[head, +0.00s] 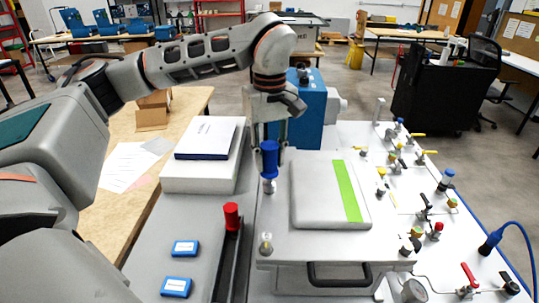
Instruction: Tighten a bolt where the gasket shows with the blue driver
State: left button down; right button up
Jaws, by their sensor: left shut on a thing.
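My left gripper (273,143) is shut on the blue driver (270,160) and holds it upright, pointing down. The driver's lower end is over a bolt (268,186) at the far left corner of the analyser's lid plate (320,243); I cannot tell whether they touch. Another bolt (266,244) stands at the plate's near left corner, with nothing on it. No gasket can be made out clearly. My right gripper is not in view.
A red driver (232,216) stands in a dark holder left of the plate. Two small blue boxes (184,248) lie on the grey top at front left. A raised grey cover (318,190) with a green stripe sits on the plate. Valves and fittings (421,213) crowd the right.

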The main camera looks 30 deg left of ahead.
pick_arm(q)
jog(key=c, duration=2.5)
grip_release()
grip_shut()
jog(key=m, duration=1.2)
jog(key=o, duration=0.8)
grip_release()
jog(key=shift+f, duration=0.1)
